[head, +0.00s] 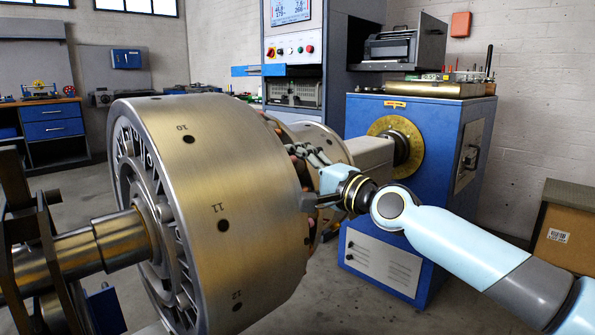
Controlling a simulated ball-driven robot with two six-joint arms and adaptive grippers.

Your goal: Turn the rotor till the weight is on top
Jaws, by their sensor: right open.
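The rotor (215,185) is a large brushed-metal drum on a horizontal shaft (100,242), filling the left and middle of the head view. Its curved side carries the numbers 10, 11 and 12 from top to bottom, each beside a dark hole. I cannot make out a weight on the part of the rotor that shows. My right gripper (309,178) is open at the rotor's right edge, its fingers near or against the rim. Whether they touch cannot be told. The rotor's underside and far side are hidden. My left gripper is not in view.
A blue drive cabinet (455,135) with a yellow dial (396,142) stands behind my right arm. A control cabinet (292,70) with a screen is at the back. A dark support (30,225) bears the shaft at left. A cardboard box (565,228) is at the right edge.

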